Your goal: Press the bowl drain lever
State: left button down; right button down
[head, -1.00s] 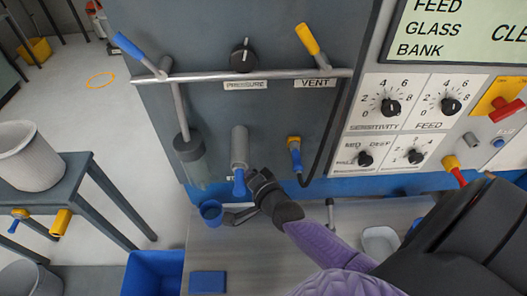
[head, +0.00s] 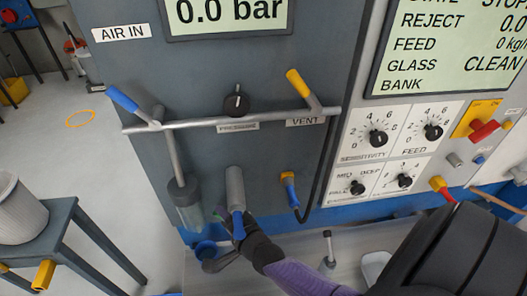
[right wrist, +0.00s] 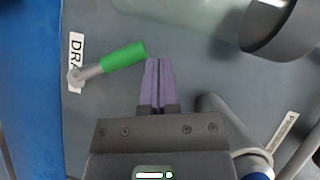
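The drain lever (right wrist: 122,57) has a green handle on a grey stem, beside a partly cut-off label reading "DRA". Only a small green bit of it (head: 222,213) shows in the head view, beside the clear bowl (head: 187,212). My right gripper (head: 228,220) is low at the panel, partly hidden behind a blue-tipped grey cylinder. In the right wrist view its purple fingers (right wrist: 158,62) are together with nothing between them. Their tips are close beside the free end of the green handle; I cannot tell whether they touch. My left gripper is not in view.
The grey cylinder with a blue handle (head: 235,187) sticks out close to my right gripper. A horizontal grey pipe (head: 215,123) with blue and yellow levers runs above. A yellow-and-blue fitting with a black hose (head: 289,187) is to the right.

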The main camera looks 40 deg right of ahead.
jog(key=shift+a, duration=0.1)
dwell(0.3)
jog(key=s+r+p, duration=0.1)
jog(key=s+r, duration=0.1)
jog(key=s, duration=0.7)
jog(key=shift+s, duration=0.4)
